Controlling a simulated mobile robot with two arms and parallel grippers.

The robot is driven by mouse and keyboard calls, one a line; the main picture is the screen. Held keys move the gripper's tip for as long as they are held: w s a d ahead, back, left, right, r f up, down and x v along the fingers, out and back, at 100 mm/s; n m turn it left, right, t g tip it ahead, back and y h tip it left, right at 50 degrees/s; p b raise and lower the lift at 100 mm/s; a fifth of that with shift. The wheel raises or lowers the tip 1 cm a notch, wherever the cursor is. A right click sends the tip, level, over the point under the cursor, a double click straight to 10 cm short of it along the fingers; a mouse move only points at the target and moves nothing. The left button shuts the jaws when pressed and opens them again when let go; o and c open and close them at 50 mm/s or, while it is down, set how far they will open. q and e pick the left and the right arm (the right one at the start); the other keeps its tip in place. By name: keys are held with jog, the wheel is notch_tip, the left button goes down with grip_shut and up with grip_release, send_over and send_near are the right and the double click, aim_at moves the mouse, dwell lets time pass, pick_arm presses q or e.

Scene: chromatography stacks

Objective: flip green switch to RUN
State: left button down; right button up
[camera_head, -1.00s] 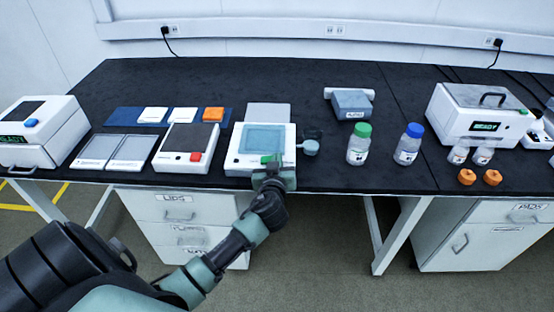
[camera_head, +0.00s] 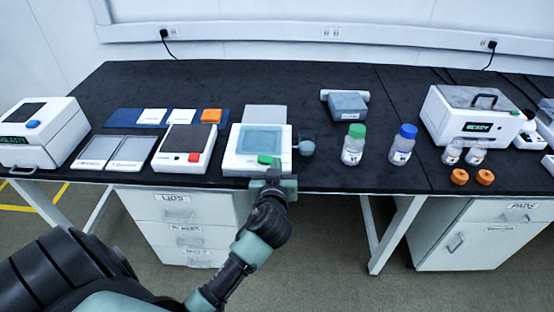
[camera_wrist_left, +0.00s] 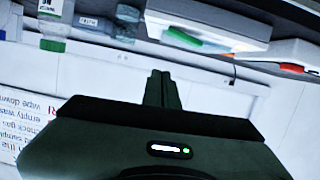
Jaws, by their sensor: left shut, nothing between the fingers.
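The green switch (camera_head: 265,159) is on the front edge of a white device (camera_head: 240,170) with a grey-blue square plate on top, at the middle of the bench front. The switch also shows in the left wrist view (camera_wrist_left: 185,38). Its lever position and any RUN lettering are too small to read. My left gripper (camera_head: 272,174) is just in front of the switch, at the bench edge. Its fingers are together and empty in the left wrist view (camera_wrist_left: 157,88), with a visible gap between them and the switch. My right gripper is out of view.
A white box with a red button (camera_head: 194,157) stands left of the device. Green-capped (camera_head: 353,146) and blue-capped (camera_head: 403,145) bottles stand farther right. The bench top between device and bottles is mostly clear.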

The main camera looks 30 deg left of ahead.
pick_arm(q)
jog(key=v, duration=0.2)
jog(key=shift+s+d+r, duration=0.1)
jog(key=shift+d+r, duration=0.05)
jog(key=shift+d, duration=0.1)
jog(key=s+d+f+m+g+h, duration=0.2)
jog(key=s+d+f, duration=0.1)
jog(key=f, duration=0.8)
jog(key=s+d+f+m+g+h, duration=0.2)
jog(key=s+f, duration=0.1)
jog(key=f, duration=0.9)
jog(key=s+d+f+m+g+h, duration=0.1)
jog(key=s+d+f+m+h, duration=0.2)
jog(key=f, duration=0.8)
jog(key=s+f+g, duration=0.2)
jog(key=s+f, duration=0.5)
jog(key=s, duration=0.4)
jog(key=s+f+m+g, duration=0.1)
jog(key=s+f+g, duration=0.1)
jog(key=s+f, duration=0.5)
jog(key=s+f+m+g, duration=0.1)
jog(key=s+f+g, duration=0.2)
jog(key=s, duration=1.4)
notch_tip(320, 180, down, 4)
jog(key=shift+s+d+f+h, duration=0.1)
jog(key=shift+s+d+h, duration=0.1)
jog(key=shift+d+h, duration=0.15)
